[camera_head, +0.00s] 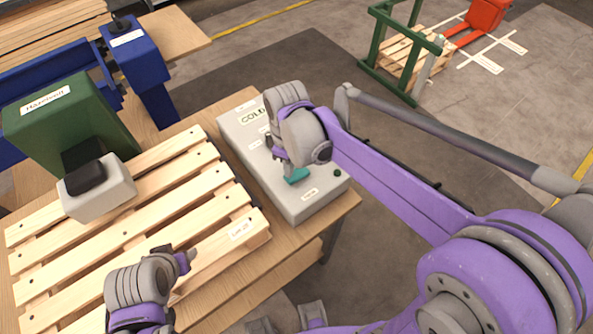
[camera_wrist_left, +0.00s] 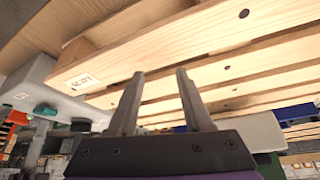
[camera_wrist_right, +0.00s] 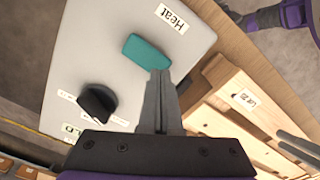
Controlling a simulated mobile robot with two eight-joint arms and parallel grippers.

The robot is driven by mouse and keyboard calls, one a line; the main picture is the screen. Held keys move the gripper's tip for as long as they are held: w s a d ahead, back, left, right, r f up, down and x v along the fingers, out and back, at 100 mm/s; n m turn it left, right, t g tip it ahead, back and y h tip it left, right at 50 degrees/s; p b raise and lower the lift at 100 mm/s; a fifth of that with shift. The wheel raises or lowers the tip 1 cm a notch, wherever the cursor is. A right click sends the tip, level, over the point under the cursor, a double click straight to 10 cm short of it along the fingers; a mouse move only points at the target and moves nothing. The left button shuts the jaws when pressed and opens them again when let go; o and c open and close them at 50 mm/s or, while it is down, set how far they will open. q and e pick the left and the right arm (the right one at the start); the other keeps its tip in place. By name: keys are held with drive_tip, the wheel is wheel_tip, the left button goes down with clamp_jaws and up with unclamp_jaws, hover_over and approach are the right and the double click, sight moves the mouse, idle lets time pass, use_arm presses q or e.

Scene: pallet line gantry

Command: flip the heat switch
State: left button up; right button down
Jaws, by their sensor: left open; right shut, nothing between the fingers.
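The heat switch is a teal rocker (camera_head: 297,176) on the top face of a grey control box (camera_head: 322,194). In the right wrist view the teal switch (camera_wrist_right: 147,52) lies beside a "Heat" label (camera_wrist_right: 172,17). My right gripper (camera_wrist_right: 160,74) is shut and empty, its fingertips at the switch's near edge; I cannot tell whether they touch it. In the head view my right wrist hides part of the box. My left gripper (camera_wrist_left: 160,74) is open and empty, beside the pallet's labelled front edge (camera_wrist_left: 80,82); the teal switch (camera_wrist_left: 47,108) also shows there.
A black knob (camera_wrist_right: 97,102) stands on the same box near the cold label. A wooden pallet (camera_head: 125,231) lies left of the box, with a green machine (camera_head: 65,125) behind it. Open floor lies beyond the table.

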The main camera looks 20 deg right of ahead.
use_arm(q)
drive_tip(key=shift+s+f+b, duration=0.25)
drive_tip(key=shift+f+b, duration=0.35)
drive_tip(key=shift+f, duration=0.25)
use_arm(e)
drive_tip(key=shift+f, duration=1.05)
use_arm(q)
drive_tip(key=shift+w+r+p, duration=0.3)
drive_tip(key=shift+r+p, duration=0.35)
drive_tip(key=shift+r, duration=0.25)
drive_tip(key=shift+w+r+p, duration=0.35)
drive_tip(key=shift+r+p, duration=0.35)
drive_tip(key=shift+r, duration=0.2)
drive_tip(key=shift+w+r+p, duration=0.3)
drive_tip(key=shift+r+p, duration=0.35)
drive_tip(key=shift+r, duration=0.25)
use_arm(e)
drive_tip(key=shift+r, duration=3.6)
drive_tip(key=shift+s, duration=0.1)
drive_tip(key=s+d+f+m+t, duration=0.1)
drive_tip(key=s+d+m+t, duration=0.2)
drive_tip(key=s+m, duration=0.2)
drive_tip(key=s+d+f+m+t, duration=0.2)
drive_tip(key=s+d+m, duration=0.1)
drive_tip(key=s+m, duration=0.2)
drive_tip(key=shift+s+d+t, duration=0.3)
drive_tip(key=shift+s+t, duration=0.1)
drive_tip(key=shift+s, duration=0.85)
